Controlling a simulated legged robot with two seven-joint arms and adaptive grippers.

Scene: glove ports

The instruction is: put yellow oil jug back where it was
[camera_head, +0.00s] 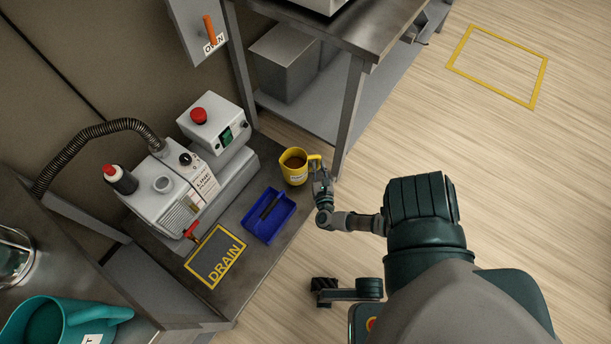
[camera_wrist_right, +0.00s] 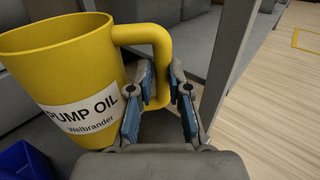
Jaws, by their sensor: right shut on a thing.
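The yellow oil jug (camera_head: 287,176) is at the far right corner of the low metal bench, with brown liquid inside. In the right wrist view the jug (camera_wrist_right: 70,65) fills the left side, and its label reads "PUMP OIL". My right gripper (camera_head: 321,178) is at the jug's handle, on the right of its body. In the wrist view its fingers (camera_wrist_right: 160,88) are closed around the lower part of the handle. The jug looks roughly upright. I cannot tell whether its base touches the bench.
A blue tray (camera_head: 281,222) with a dark item sits beside the jug. The vacuum pump (camera_head: 165,190) stands behind, left of a table leg (camera_head: 350,115). A yellow-framed DRAIN mark (camera_head: 233,253) lies on the bench. A teal jug (camera_head: 85,315) is lower left. An empty yellow floor outline (camera_head: 538,85) is upper right.

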